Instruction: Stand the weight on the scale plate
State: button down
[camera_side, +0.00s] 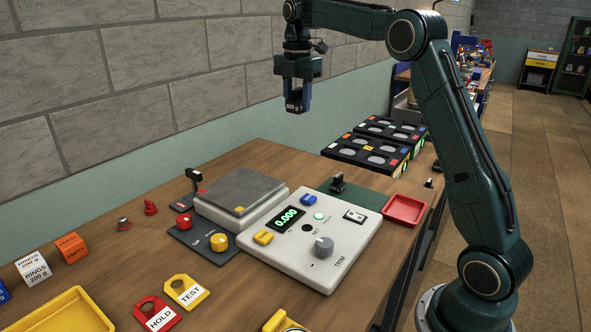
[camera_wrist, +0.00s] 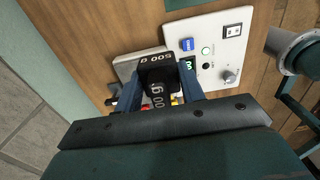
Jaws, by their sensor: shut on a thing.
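The weight (camera_wrist: 158,72) is a dark block with white "500 g" lettering, held between the two fingers of my gripper (camera_wrist: 170,92). In the side view my gripper (camera_side: 296,96) is high above the table, with the weight's dark lower end (camera_side: 294,103) showing between the fingers. The scale plate (camera_side: 238,187) is a grey square on a pale base at the back of the table, and it looks bare. My gripper is well above the plate and clear of it. The scale's display (camera_side: 286,217) reads 0.000 in green.
A control panel (camera_side: 330,262) with knobs and buttons adjoins the scale. A small dark post (camera_side: 194,181) stands behind the plate. A red tray (camera_side: 404,210) and black racks (camera_side: 366,152) lie to the right. HOLD (camera_side: 157,314) and TEST (camera_side: 187,291) tags lie in front.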

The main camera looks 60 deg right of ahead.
jog(key=w+a+r, duration=0.2)
jog(key=w+a, duration=0.3)
jog(key=a, duration=0.2)
send_over(230, 192)
jog(key=shift+r, duration=0.3)
jog(key=shift+f, duration=0.2)
notch_tip(230, 192, down, 15)
jog(key=shift+f, duration=0.2)
dwell(0.5)
jog(key=shift+f, duration=2.1)
jog(key=shift+f, duration=0.15)
